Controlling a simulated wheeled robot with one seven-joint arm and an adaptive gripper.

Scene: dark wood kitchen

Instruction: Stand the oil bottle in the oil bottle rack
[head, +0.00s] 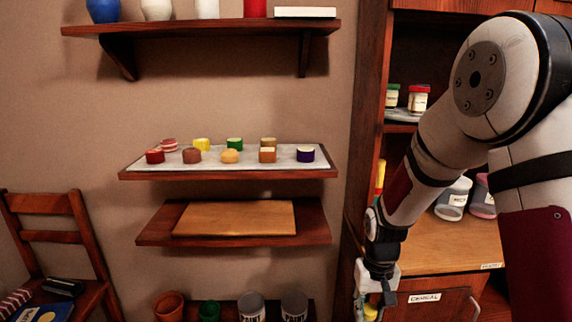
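My gripper (376,292) hangs at the lower middle right in the head view, pointing down in front of the cabinet's left edge. Its fingertips are partly cut off by the bottom of the picture, so I cannot see whether they are open or shut. A small yellow thing (370,312) shows right at the fingers; I cannot tell whether it is the oil bottle or whether it is held. A yellow and red item (379,178) stands in the cabinet, partly hidden by my arm. I cannot make out an oil bottle rack.
A wall shelf (150,176) holds a tray (285,166) of small coloured pieces. A board (235,218) lies on the shelf below. Paint cans (251,306) and pots (169,307) stand underneath. A chair (50,237) is at left. The cabinet counter (440,245) holds tubs (453,199).

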